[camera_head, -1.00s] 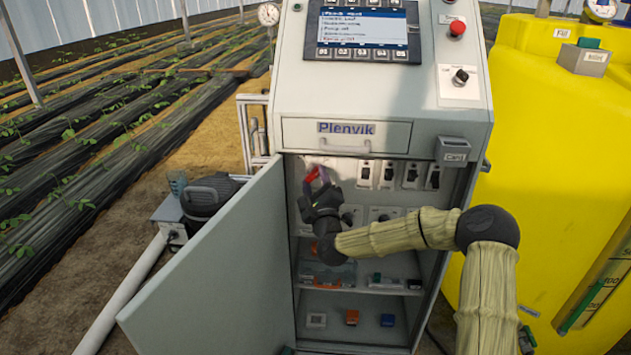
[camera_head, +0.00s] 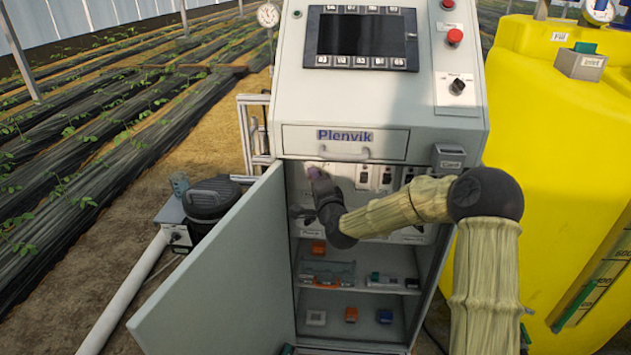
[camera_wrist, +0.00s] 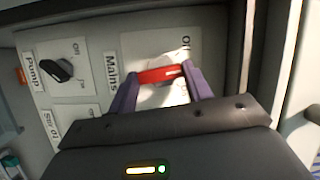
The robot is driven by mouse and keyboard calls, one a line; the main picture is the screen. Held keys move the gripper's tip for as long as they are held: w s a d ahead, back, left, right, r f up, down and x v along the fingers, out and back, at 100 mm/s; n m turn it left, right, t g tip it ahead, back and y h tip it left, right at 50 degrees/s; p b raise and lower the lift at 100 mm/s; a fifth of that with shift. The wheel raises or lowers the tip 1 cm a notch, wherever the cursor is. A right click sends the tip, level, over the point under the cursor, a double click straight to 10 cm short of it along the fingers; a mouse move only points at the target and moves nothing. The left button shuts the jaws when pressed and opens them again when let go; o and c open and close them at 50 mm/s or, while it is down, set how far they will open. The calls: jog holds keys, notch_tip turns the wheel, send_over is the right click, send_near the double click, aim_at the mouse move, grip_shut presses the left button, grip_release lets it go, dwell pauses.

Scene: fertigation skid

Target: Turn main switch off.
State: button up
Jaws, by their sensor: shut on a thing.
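The main switch has a red handle (camera_wrist: 158,75) on a pale plate labelled Mains (camera_wrist: 150,44), in the wrist view. My gripper (camera_wrist: 161,79) has its two purple fingers on either side of the red handle, shut on it. The handle lies nearly level across the wrist picture, its right end near a small position label only partly legible. In the head view my gripper (camera_head: 315,174) reaches into the upper left of the open cabinet and hides the switch. The cabinet's display (camera_head: 361,35) is dark.
The cabinet door (camera_head: 225,275) stands open to the left of my arm. Another rotary knob (camera_wrist: 64,70), labelled Pump, sits beside the main switch. Breakers (camera_head: 387,176) line the cabinet's upper right. Shelves below hold small parts. A yellow tank (camera_head: 560,130) stands to the right.

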jog(key=shift+a+r+n+g+h+p, duration=0.1)
jog(key=shift+n+g+h+p, duration=0.5)
jog(key=shift+n, duration=0.85)
jog(key=shift+a+r+n+g+h+p, duration=0.1)
jog(key=shift+n+g+h+p, duration=0.45)
jog(key=shift+n, duration=0.9)
jog(key=o, duration=1)
jog(key=shift+f, duration=0.1)
jog(key=shift+c, duration=0.2)
jog(key=b+v, duration=0.1)
jog(key=v, duration=1.6)
jog(key=shift+s, duration=0.25)
